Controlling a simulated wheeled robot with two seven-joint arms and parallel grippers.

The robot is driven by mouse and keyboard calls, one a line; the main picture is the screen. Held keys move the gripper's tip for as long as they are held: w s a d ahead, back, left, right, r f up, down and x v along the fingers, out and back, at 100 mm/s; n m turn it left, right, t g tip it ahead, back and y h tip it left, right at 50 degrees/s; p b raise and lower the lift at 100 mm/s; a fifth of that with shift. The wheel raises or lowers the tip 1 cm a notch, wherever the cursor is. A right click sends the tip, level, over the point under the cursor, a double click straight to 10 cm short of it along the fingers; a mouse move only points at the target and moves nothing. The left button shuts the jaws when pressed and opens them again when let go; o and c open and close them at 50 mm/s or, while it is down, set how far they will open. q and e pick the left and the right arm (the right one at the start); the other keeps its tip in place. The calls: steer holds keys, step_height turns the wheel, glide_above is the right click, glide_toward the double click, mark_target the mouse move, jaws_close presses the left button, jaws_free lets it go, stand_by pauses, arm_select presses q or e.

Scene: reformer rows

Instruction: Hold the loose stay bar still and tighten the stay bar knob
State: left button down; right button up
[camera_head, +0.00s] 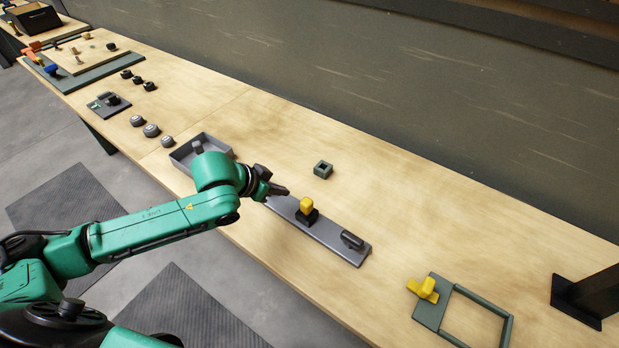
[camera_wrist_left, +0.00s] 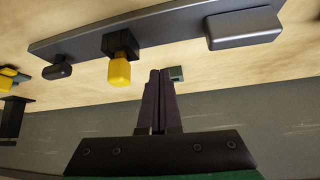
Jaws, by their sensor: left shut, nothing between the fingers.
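A long grey bar (camera_head: 335,242) lies on the wooden bench. It carries a yellow knob (camera_head: 306,206) on a black base near its middle and a dark rounded handle (camera_head: 352,240) at its right end. The left end is partly hidden by my left gripper (camera_head: 281,190), which is shut and empty above it. In the left wrist view the bar (camera_wrist_left: 165,27), yellow knob (camera_wrist_left: 119,71) and a grey rounded block (camera_wrist_left: 243,28) appear beyond my closed fingertips (camera_wrist_left: 160,72), apart from them. I cannot tell which part is the stay bar. My right gripper is out of view.
A small green square block (camera_head: 323,169) stands behind the bar. A green frame (camera_head: 510,331) with a yellow knob (camera_head: 424,289) lies right, near a black stand (camera_head: 585,295). A grey tray (camera_head: 183,164) is left of the bar.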

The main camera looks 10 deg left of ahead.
arm_select(q)
steer(key=shift+d+f, duration=0.15)
steer(key=shift+f, duration=0.2)
steer(key=x, duration=0.9)
steer(key=shift+d+p, duration=0.15)
steer(key=shift+p, duration=0.15)
